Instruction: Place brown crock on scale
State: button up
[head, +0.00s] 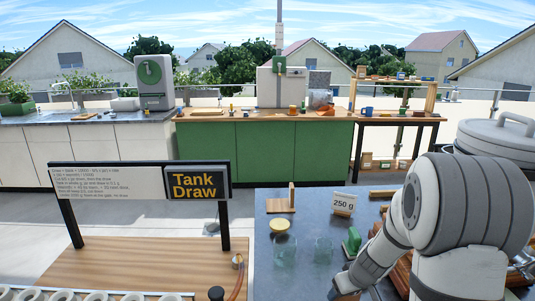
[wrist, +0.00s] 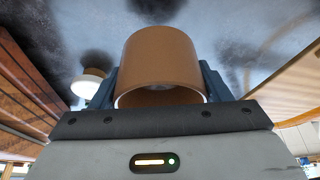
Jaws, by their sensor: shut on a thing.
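My gripper (wrist: 162,82) is shut on the brown crock (wrist: 160,58), with one dark finger on each side of it. The crock's open rim faces the wrist camera, and its inside is mostly hidden. In the head view my gripper (head: 345,284) is low, at the bottom edge over the grey counter, and the crock is mostly cut off or hidden there. I cannot clearly identify the scale. A small green upright thing (head: 352,241) stands beside my arm, near a "250 g" card (head: 344,203).
On the grey counter (head: 300,255) stand two clear glasses (head: 284,248), a yellow round-topped thing (head: 280,226) and a wooden stand (head: 282,205). A wooden table with a "Tank Draw" sign (head: 194,186) is at left. A large metal vessel (head: 495,140) stands right.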

jog(key=a, duration=0.1)
jog(key=w+a+m+p, duration=0.1)
jog(key=w+a+m, duration=0.1)
jog(key=shift+w+a+f+h, duration=0.1)
jog(key=shift+w+a+h, duration=0.15)
jog(key=shift+a+h, duration=0.15)
jog(key=shift+w+a+f+m+p, duration=0.1)
jog(key=shift+w+a+m+p, duration=0.2)
jog(key=shift+a, duration=0.25)
jog(key=shift+w+a+f+m+p, duration=0.1)
jog(key=shift+w+a+m+p, duration=0.2)
jog(key=shift+a, duration=0.25)
jog(key=shift+w, duration=0.15)
jog(key=w+d+r+m+h+b, duration=0.2)
jog(key=w+d+r+m+b, duration=0.3)
jog(key=w, duration=0.4)
jog(key=p, duration=0.1)
send_near(334, 274)
jog(key=shift+n, duration=0.4)
jog(key=x, duration=0.5)
jog(key=shift+w+f, duration=0.15)
jog(key=shift+f, duration=0.1)
jog(key=shift+f, duration=0.1)
jog(key=o, duration=0.7)
jog(key=shift+f, duration=0.15)
jog(key=shift+o, duration=1)
